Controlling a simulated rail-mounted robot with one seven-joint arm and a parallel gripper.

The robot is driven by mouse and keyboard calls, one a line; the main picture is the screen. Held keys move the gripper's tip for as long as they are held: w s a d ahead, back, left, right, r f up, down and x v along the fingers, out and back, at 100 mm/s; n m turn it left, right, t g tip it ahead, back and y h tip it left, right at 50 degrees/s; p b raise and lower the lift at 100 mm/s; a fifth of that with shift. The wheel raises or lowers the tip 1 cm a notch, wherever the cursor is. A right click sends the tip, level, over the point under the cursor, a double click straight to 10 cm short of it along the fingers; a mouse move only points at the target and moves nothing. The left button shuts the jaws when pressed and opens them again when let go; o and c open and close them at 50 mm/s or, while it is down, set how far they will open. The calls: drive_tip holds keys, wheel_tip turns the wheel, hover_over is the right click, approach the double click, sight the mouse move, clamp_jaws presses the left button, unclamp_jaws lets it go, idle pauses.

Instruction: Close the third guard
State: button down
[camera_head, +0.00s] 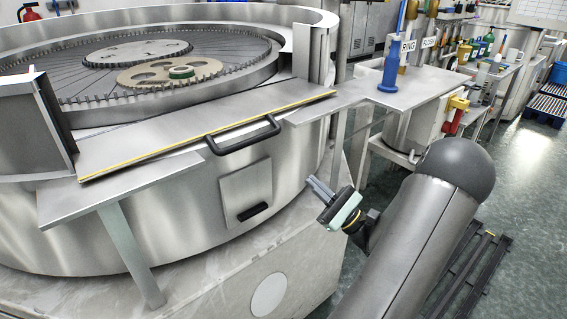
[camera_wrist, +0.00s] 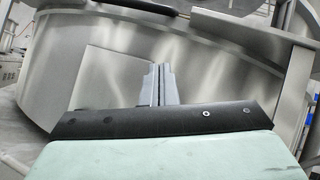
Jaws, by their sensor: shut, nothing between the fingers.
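A flat steel guard panel (camera_head: 200,125) with a yellow front edge lies folded outward, nearly level, at the front opening of the round lapping machine. Its black bar handle (camera_head: 245,135) sticks out from the front edge; a black bar, probably this handle, shows at the top of the wrist view (camera_wrist: 135,8). I cannot tell from the frames whether this panel is the third guard. My gripper (camera_head: 313,185) is shut and empty, below and right of the handle and apart from it, in front of the machine's side. Its fingers also show in the wrist view (camera_wrist: 160,78).
A steel shelf (camera_head: 410,88) at right carries a blue post (camera_head: 390,65). Another shelf (camera_head: 115,185) on a leg juts out at left. The machine wall has a small hatch (camera_head: 247,192) with a black pull. Lapping plate (camera_head: 170,60) lies behind the panel.

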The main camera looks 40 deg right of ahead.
drive_tip(key=w+a+r+h+p, duration=0.1)
drive_tip(key=w+a+r, duration=0.1)
drive_tip(key=w+r, duration=0.5)
drive_tip(key=shift+w+r+m+t, duration=0.35)
drive_tip(key=shift+r+m+t, duration=0.05)
drive_tip(key=shift+r, duration=0.75)
drive_tip(key=shift+r, duration=0.1)
